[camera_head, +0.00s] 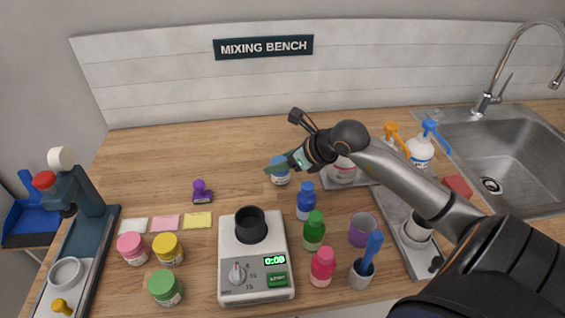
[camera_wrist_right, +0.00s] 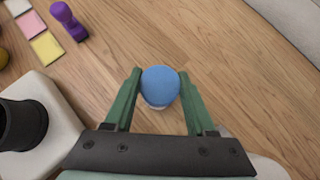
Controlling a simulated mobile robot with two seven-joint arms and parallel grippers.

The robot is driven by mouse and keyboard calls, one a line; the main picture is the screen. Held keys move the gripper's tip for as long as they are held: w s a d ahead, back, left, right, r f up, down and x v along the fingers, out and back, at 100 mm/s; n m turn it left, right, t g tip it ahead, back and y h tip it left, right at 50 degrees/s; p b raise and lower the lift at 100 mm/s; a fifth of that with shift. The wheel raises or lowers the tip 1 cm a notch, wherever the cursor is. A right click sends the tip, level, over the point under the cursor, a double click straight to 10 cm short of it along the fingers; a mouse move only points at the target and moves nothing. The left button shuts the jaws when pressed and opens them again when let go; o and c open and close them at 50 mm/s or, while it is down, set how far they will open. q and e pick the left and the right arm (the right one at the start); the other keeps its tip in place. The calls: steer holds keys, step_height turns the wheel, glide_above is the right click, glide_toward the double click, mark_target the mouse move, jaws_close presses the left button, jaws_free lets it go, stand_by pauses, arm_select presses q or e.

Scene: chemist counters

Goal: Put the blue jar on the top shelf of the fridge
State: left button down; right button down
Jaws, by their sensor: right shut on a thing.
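The blue jar (camera_head: 280,172) has a blue lid and a pale label, and is on or just above the wooden bench, behind the scale. My right gripper (camera_head: 274,167) reaches it from the right and is shut on it. In the right wrist view the jar's round blue lid (camera_wrist_right: 160,86) sits between the two green fingers of my right gripper (camera_wrist_right: 158,88). I cannot tell whether the jar's base touches the bench. My left gripper is not in view. The fridge does not show in either view.
A white scale (camera_head: 254,285) with a black cup stands in front of the jar. Blue, green and pink bottles (camera_head: 313,232) stand to its right. Pink, yellow and green jars (camera_head: 166,287) stand front left. A purple stamp (camera_head: 202,192) and notes lie left. The bench behind is clear.

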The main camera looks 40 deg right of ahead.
steer(key=shift+f, duration=0.55)
steer(key=shift+f+b, duration=0.15)
steer(key=shift+b, duration=0.15)
steer(key=shift+c, duration=1.1)
jaws_free()
